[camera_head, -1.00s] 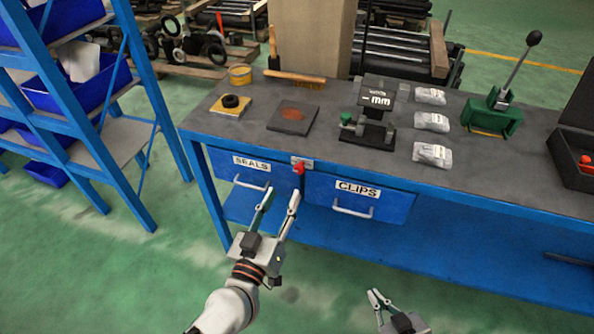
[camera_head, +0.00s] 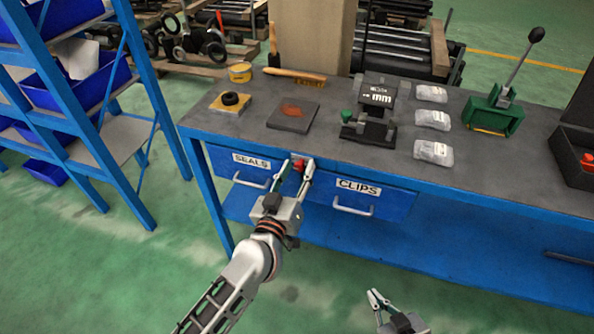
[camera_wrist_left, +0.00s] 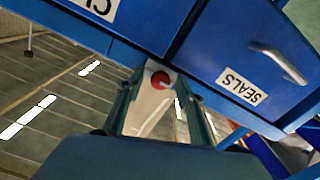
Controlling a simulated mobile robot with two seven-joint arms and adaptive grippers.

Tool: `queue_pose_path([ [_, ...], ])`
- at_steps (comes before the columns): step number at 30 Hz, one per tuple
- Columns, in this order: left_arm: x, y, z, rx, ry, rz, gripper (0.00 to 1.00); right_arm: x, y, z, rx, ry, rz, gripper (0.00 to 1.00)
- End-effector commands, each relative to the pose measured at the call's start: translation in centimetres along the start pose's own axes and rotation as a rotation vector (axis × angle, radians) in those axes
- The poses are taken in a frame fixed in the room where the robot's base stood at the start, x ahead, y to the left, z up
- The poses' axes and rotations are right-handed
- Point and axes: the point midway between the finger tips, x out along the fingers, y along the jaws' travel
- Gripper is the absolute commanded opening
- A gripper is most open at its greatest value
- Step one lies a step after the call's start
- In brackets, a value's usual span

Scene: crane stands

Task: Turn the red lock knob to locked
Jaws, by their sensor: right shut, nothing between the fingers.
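The red lock knob (camera_head: 299,165) sits on the bench front, between the SEALS drawer (camera_head: 240,167) and the CLIPS drawer (camera_head: 358,194). My left gripper (camera_head: 296,164) is open, with its fingertips on either side of the knob. In the left wrist view the knob (camera_wrist_left: 160,79) shows between the two fingers (camera_wrist_left: 156,84), with a visible gap on each side. Which way the knob is turned is hard to tell. My right gripper (camera_head: 376,293) is shut and empty, low in the head view, away from the bench.
Both drawers are closed and have bar handles, such as the CLIPS handle (camera_head: 353,209). A blue shelf rack (camera_head: 105,125) stands at the left. The bench top (camera_head: 330,135) carries a dark plate, a gauge stand, several bags and a green lever press (camera_head: 497,112).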

Motion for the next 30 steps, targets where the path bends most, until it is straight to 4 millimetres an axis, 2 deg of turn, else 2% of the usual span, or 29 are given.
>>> queue_pose_path([
  [5,0.0,0.0,0.0,0.0,0.0,0.0,0.37,0.0,0.1,0.0,-0.002,0.0,0.0,0.0],
  [6,0.0,0.0,0.0,0.0,0.0,0.0,0.32,0.0,0.1,0.0,-0.002,0.0,0.0,0.0],
  [9,0.0,0.0,0.0,0.0,0.0,0.0,0.06,0.0,0.1,0.0,-0.002,0.0,0.001,0.0],
  [10,0.0,0.0,0.0,0.0,0.0,0.0,0.0,0.0,0.1,0.0,-0.002,0.0,0.001,0.0],
  [22,0.0,0.0,-0.1,-0.04,0.0,0.0,0.0,-0.2,0.2,-0.4,-0.003,0.002,0.001,0.0],
  [30,0.0,0.0,-0.2,-0.205,0.0,0.001,0.0,-0.8,0.4,-1.6,-0.004,0.007,0.003,0.0],
])
